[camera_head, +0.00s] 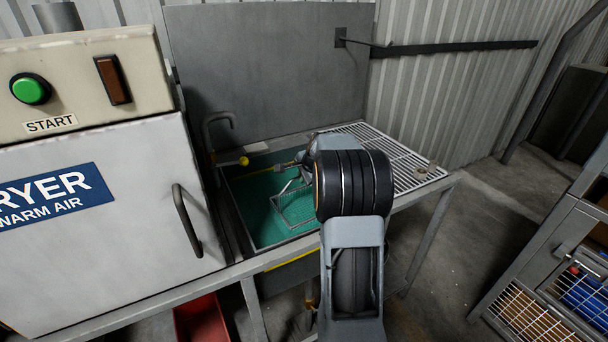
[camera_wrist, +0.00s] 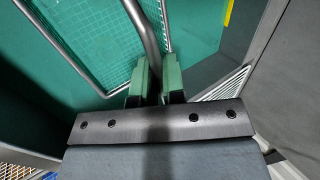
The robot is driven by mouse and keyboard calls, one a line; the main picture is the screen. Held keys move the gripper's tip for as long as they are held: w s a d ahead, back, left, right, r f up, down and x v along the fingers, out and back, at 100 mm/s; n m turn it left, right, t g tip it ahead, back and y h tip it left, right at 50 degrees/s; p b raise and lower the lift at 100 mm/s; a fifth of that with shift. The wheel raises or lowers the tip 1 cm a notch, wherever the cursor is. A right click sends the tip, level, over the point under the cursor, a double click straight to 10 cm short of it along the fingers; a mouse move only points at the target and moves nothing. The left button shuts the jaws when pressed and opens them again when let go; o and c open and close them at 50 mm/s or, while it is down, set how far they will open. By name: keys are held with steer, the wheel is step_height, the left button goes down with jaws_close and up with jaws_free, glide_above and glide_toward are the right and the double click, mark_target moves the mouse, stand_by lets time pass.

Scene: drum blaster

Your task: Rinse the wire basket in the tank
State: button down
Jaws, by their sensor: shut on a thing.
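The wire basket (camera_head: 294,209) is inside the tank (camera_head: 232,200), whose inside shows green in the head view. In the wrist view the basket's mesh (camera_wrist: 100,45) and bent rim wire lie beyond my fingers. My gripper (camera_wrist: 157,78) has its two green-padded fingers shut on the basket's grey handle, which runs up between them. In the head view my own arm hides the gripper's fingertips and the right part of the tank. How deep the basket sits in the liquid I cannot tell.
A dryer (camera_head: 95,190) with a green start button (camera_head: 31,88) stands left of the tank. A slatted draining rack (camera_head: 385,150) lies to the right. A tap (camera_head: 218,124) rises at the tank's back left. A red bin (camera_head: 202,322) sits below. Shelving (camera_head: 560,255) stands far right.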

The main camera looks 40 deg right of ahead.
steer(key=shift+f+b, duration=1.4)
steer(key=shift+f, duration=1.1)
steer(key=shift+f+b, duration=0.6)
steer(key=shift+b, duration=0.05)
steer(key=shift+r, duration=0.25)
steer(key=shift+r+p, duration=0.7)
steer(key=shift+p, duration=0.1)
steer(key=shift+f, duration=0.25)
